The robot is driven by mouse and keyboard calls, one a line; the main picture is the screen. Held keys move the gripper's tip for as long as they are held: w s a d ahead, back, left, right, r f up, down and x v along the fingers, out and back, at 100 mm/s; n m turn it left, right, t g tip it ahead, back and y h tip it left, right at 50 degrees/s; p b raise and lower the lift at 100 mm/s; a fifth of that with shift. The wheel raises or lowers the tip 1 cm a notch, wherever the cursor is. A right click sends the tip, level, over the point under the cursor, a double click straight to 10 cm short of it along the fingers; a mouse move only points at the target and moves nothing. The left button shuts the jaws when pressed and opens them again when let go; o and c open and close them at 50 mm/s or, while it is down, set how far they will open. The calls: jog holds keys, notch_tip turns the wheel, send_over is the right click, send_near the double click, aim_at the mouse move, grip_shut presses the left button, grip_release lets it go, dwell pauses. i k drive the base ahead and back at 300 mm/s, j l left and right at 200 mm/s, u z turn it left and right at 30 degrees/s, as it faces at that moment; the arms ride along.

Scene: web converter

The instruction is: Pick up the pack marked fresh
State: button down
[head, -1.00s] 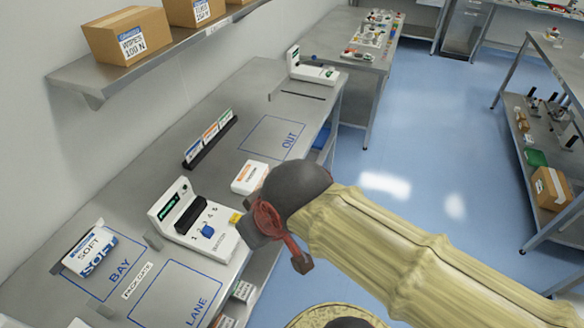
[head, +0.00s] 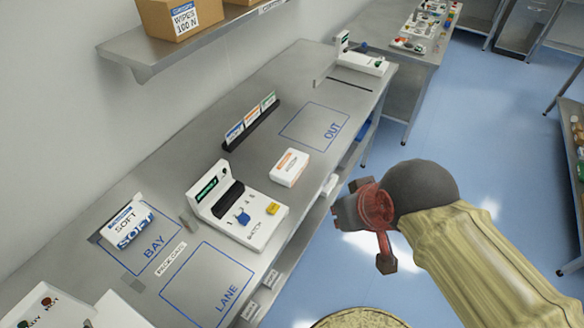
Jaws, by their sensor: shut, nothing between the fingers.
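No pack in view has a readable "fresh" mark. A blue-and-white pack (head: 129,224) with "SOFT" lettering lies in the outlined BAY area at the left of the bench. A white box with an orange label (head: 290,167) sits on the bench behind the white machine; its print is too small to read. My gripper (head: 364,226) is shut and empty, in the air over the floor to the right of the bench's front edge, apart from both.
The white machine (head: 236,207) has a dial and a yellow button. A card rack (head: 250,123) stands behind it. The outlined LANE (head: 207,287) and OUT (head: 314,126) areas are empty. A shelf (head: 180,42) with cartons overhangs the bench. Blue floor lies right.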

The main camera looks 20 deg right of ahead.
aim_at(287, 170)
jog(key=j+z, duration=0.2)
jog(key=z, duration=0.25)
jog(key=j+z, duration=0.2)
jog(key=z, duration=0.25)
jog(key=k+j+z, duration=0.1)
jog(key=z, duration=0.35)
